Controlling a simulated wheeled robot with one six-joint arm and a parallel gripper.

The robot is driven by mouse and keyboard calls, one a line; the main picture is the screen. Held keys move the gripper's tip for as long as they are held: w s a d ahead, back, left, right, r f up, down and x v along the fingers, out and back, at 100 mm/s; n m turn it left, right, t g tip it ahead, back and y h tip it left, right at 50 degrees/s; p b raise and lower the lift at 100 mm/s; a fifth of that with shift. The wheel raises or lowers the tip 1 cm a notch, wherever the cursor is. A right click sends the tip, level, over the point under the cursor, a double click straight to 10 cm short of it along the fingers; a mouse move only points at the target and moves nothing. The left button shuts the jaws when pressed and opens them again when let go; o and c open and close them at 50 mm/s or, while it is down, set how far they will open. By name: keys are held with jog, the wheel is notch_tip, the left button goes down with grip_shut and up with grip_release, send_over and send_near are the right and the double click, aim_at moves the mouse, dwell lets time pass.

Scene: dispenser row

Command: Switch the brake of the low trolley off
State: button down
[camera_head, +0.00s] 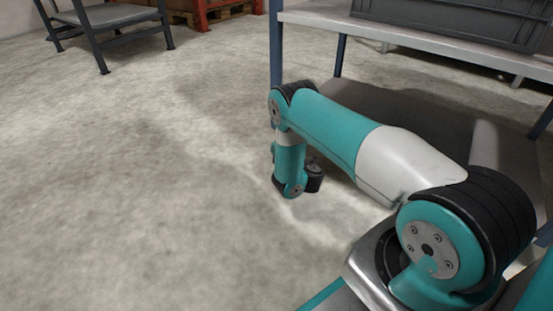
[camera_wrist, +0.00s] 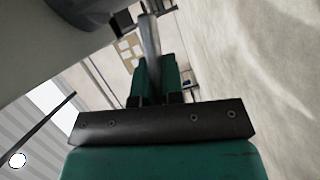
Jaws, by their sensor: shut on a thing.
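In the wrist view my gripper (camera_wrist: 154,68) has its two green fingers close together, shut on a narrow grey bar (camera_wrist: 149,36). The bar runs up from between the fingertips. I cannot tell from the pictures whether this bar is the brake lever, or whether the brake is on or off. In the head view my arm reaches down low beside a blue-legged frame with a pale top (camera_head: 330,23), and the fingers are hidden behind my wrist. I cannot clearly make out the low trolley as a separate thing.
A large grey crate (camera_head: 455,22) stands on the pale top. A dark metal stand (camera_head: 110,16) is at the far left, and a red rack (camera_head: 202,14) with a wooden pallet is behind it. The concrete floor (camera_head: 130,190) at the left is clear.

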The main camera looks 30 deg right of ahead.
jog(key=shift+d+r+m+b, duration=0.25)
jog(key=shift+m+b, duration=0.15)
jog(key=shift+b, duration=0.35)
jog(key=c, duration=1.2)
grip_release()
jog(key=shift+c, duration=0.2)
jog(key=shift+a+f, duration=0.1)
jog(key=p, duration=0.4)
jog(key=shift+s+r, duration=0.4)
jog(key=s+r+p, duration=0.1)
jog(key=s+p, duration=1.5)
jog(key=p, duration=0.5)
jog(key=shift+s+a, duration=0.25)
jog(key=shift+a, duration=0.05)
